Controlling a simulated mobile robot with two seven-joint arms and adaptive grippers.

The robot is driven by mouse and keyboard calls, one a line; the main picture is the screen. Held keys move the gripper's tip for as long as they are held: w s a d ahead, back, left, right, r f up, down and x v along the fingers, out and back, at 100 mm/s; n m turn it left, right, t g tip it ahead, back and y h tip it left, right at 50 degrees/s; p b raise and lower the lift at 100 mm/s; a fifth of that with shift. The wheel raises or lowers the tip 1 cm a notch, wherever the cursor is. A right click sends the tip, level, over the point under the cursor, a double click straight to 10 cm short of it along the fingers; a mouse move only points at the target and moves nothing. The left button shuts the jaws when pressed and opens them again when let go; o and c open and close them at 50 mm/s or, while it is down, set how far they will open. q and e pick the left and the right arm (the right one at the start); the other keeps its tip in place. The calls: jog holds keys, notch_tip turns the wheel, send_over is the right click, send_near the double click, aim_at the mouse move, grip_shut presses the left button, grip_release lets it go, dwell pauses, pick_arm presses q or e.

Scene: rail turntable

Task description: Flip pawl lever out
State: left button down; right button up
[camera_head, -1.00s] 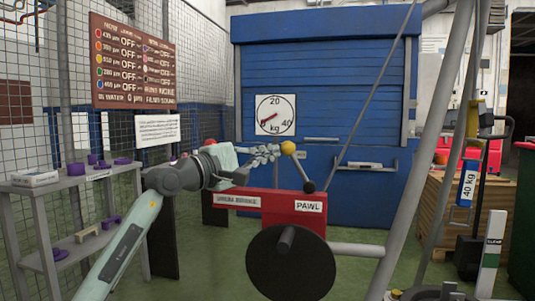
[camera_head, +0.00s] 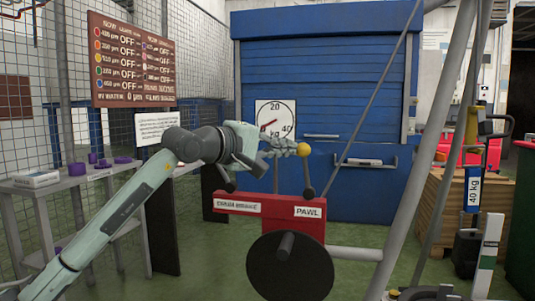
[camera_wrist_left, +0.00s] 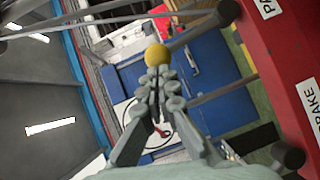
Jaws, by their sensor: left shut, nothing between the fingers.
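In the left wrist view the shut fingers (camera_wrist_left: 158,80) point at the yellow ball (camera_wrist_left: 157,55), which shows just beyond the tips. They appear to touch it, but exact contact is hard to tell. My right gripper is not in view.
A second black lever (camera_head: 229,183) is at the housing's left end, by the brake label, partly behind my left wrist. A black disc (camera_head: 290,266) is in front of the housing. Grey frame poles (camera_head: 425,140) rise at right. A grey shelf (camera_head: 45,186) stands left.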

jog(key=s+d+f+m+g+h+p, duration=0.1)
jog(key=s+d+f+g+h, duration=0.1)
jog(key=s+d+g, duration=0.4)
pick_arm(q)
jog(key=s+d+m+g+y+p, duration=0.1)
jog(key=d+m+y, duration=0.3)
jog(key=d, duration=0.3)
jog(key=shift+d+r+m+g+p, duration=0.3)
jog(key=shift+d+r+m+p, duration=0.1)
jog(key=shift+r+m, duration=0.1)
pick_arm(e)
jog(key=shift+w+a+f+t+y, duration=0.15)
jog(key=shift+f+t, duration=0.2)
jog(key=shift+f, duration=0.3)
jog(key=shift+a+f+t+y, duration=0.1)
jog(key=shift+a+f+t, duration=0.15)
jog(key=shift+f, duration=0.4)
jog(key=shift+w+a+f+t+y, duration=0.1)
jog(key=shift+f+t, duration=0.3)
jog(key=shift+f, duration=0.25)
pick_arm(q)
jog(key=shift+s+f, duration=0.1)
jog(key=w+a+r+v, duration=0.1)
jog(key=v, duration=1.2)
jog(key=shift+w+r+b, duration=0.3)
jog(key=shift+w+r, duration=0.05)
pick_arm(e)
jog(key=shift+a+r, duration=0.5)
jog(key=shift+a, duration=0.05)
